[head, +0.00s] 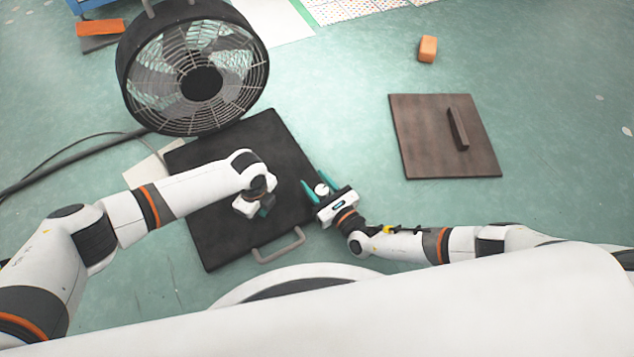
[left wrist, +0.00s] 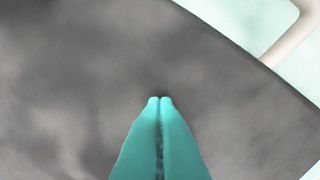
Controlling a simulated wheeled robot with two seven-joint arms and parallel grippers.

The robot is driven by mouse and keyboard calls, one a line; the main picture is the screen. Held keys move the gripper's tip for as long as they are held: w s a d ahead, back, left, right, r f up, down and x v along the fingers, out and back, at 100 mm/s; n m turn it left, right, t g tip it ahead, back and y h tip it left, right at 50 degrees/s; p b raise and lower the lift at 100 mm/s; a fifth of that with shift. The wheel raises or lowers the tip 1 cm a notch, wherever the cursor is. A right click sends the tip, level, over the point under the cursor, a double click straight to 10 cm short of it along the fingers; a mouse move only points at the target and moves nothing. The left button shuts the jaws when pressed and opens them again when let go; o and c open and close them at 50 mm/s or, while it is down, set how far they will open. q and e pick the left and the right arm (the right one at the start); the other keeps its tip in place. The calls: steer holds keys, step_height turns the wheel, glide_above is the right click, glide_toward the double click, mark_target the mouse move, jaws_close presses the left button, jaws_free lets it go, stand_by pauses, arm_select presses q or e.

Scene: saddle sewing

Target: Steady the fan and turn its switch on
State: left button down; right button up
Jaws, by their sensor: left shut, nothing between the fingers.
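A large round black fan (head: 201,83) with a wire grille stands at the upper left of the head view, at the far end of a dark square board. No switch can be made out on it. My left gripper (head: 266,207) is over the dark board, apart from the fan. In the left wrist view its teal fingers (left wrist: 160,100) are together with nothing between them, pointing at the board's grey surface. My right gripper (head: 315,187) is at the board's right edge, its teal fingers spread apart and empty, away from the fan.
The dark board (head: 215,240) has a grey handle (head: 279,246) at its near edge. A brown board (head: 425,140) with a raised bar lies at the right, with an orange block (head: 427,49) beyond it. A dark cable (head: 60,164) runs left from the fan. Floor between the boards is clear.

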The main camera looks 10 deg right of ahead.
arm_select(q)
steer(key=shift+s+a+f, duration=0.15)
steer(key=shift+f, duration=0.1)
arm_select(e)
steer(key=c, duration=0.7)
steer(key=m+t+h, duration=0.1)
steer(key=m+h, duration=0.1)
steer(key=h, duration=0.1)
steer(key=shift+d, duration=0.1)
steer(key=m+h, duration=0.1)
steer(key=h, duration=0.1)
steer(key=m+h, duration=0.1)
steer(key=h, duration=0.1)
steer(key=shift+w+d+m+t, duration=0.1)
steer(key=shift+d+m+t, duration=0.2)
steer(key=o, duration=1)
step_height(320, 180, up, 10)
steer(key=shift+r, duration=0.1)
